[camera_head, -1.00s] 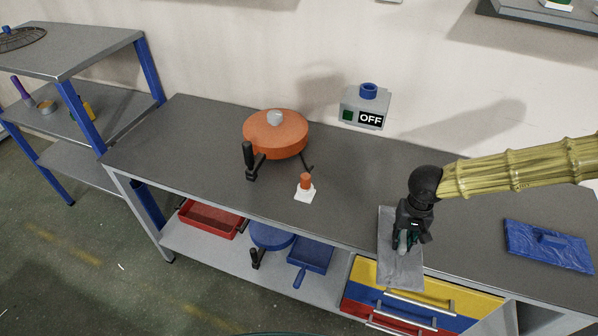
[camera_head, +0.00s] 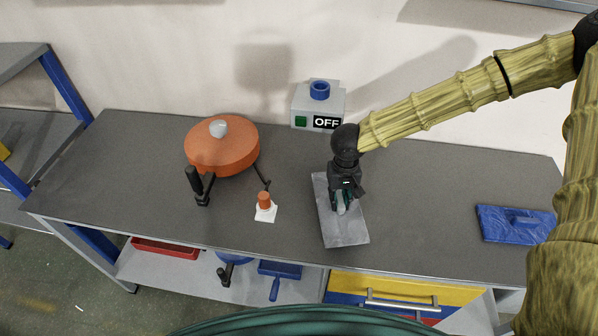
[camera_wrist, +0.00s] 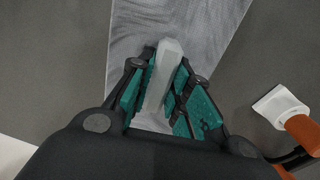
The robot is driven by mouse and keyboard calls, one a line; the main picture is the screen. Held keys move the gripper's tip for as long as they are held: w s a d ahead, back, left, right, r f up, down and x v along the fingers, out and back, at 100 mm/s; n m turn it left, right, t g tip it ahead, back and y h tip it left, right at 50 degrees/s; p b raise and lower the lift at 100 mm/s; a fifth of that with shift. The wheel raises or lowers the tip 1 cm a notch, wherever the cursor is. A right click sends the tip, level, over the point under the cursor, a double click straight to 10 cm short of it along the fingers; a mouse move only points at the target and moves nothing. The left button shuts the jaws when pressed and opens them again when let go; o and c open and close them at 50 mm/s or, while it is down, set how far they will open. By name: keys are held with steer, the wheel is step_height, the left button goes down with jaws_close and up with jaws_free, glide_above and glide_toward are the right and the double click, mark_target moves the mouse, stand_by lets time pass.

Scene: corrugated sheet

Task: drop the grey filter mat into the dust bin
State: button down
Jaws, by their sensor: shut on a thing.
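The grey filter mat (camera_head: 345,230) is a flat, pale grey rectangle with a raised light-grey grip. My gripper (camera_head: 341,203) is shut on that grip, and the mat shows over the right half of the worktop. In the wrist view my gripper (camera_wrist: 160,100) has the grip (camera_wrist: 166,65) between its teal-padded fingers, with the mat (camera_wrist: 205,25) spreading beyond. I cannot tell whether the mat touches the worktop or hangs just above it. No thing is clearly recognisable as the dust bin; a red tray (camera_head: 165,248) is partly visible on the shelf below.
On the worktop (camera_head: 120,170) stand an orange round lidded vessel (camera_head: 222,155) with a black handle, a small orange-and-white tool (camera_head: 265,210), a grey OFF box (camera_head: 318,105) and a blue mat (camera_head: 515,224). A shelf unit stands left.

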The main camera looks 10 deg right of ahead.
mark_target(357, 204)
steer(key=shift+m, duration=0.5)
steer(key=d, duration=0.1)
steer(key=d+r, duration=0.1)
steer(key=d, duration=0.1)
steer(key=d+b, duration=0.1)
steer(key=d, duration=0.1)
steer(key=shift+s+d+r, duration=0.15)
steer(key=shift+s+r, duration=0.05)
steer(key=shift+s, duration=0.2)
steer(key=s+d, duration=0.2)
steer(key=s+d+r+m+b, duration=0.1)
steer(key=s+d, duration=0.1)
steer(key=d, duration=0.1)
steer(key=s+d+r+m+b, duration=0.1)
steer(key=s+d, duration=0.1)
steer(key=d, duration=0.1)
steer(key=shift+r, duration=0.2)
steer(key=shift+w, duration=0.4)
steer(key=w+a+p, duration=0.1)
steer(key=w+a, duration=0.1)
steer(key=w, duration=0.2)
steer(key=w+a+f+p, duration=0.1)
steer(key=w+a, duration=0.1)
steer(key=w, duration=0.3)
steer(key=w+a+p, duration=0.2)
steer(key=w+a, duration=0.1)
steer(key=w, duration=0.1)
steer(key=shift+w+f, duration=0.25)
steer(key=shift+f+p, duration=0.7)
steer(key=shift+f, duration=1.1)
